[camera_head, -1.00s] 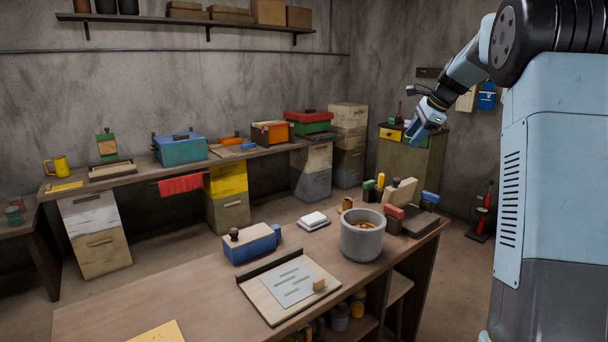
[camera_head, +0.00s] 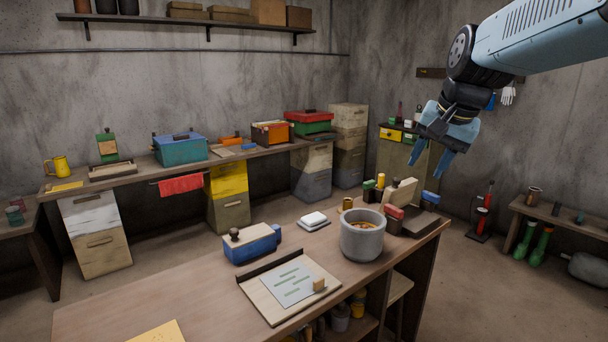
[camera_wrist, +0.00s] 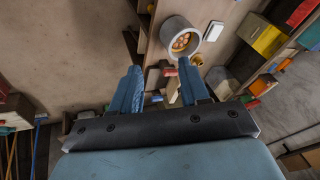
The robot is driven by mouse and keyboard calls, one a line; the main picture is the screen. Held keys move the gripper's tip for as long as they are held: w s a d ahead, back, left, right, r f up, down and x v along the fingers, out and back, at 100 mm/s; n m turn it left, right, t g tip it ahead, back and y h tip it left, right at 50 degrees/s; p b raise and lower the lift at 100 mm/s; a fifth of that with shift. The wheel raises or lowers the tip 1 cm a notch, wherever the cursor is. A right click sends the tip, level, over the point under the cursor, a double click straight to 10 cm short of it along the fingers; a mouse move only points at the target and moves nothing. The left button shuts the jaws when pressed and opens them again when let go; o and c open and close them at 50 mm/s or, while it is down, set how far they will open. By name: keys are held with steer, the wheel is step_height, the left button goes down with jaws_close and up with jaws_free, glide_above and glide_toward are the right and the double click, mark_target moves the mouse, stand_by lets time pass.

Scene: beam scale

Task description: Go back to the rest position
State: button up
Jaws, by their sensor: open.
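My gripper (camera_head: 432,163) is in the air at the upper right of the head view, above and beyond the right end of the near workbench (camera_head: 110,322). Its two blue fingers point down and stand apart, with nothing between them. In the wrist view my gripper (camera_wrist: 158,80) also shows spread and empty. Below it, the grey pot (camera_head: 362,240) stands on the workbench with orange and yellow bits inside. The pot also shows in the wrist view (camera_wrist: 166,38).
On the workbench are a blue box with a pale lid (camera_head: 252,246), a board with a sheet (camera_head: 290,284) and several small blocks near the right end. A cabinet (camera_head: 398,162) stands behind my gripper. Open floor (camera_head: 470,290) lies right of the workbench.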

steer(key=s+f+n, duration=0.3)
steer(key=s, duration=0.4)
steer(key=s+f+n+h, duration=0.1)
steer(key=s+f+n, duration=0.2)
steer(key=s, duration=0.4)
steer(key=shift+s+a+f+t, duration=0.4)
steer(key=shift+f, duration=0.4)
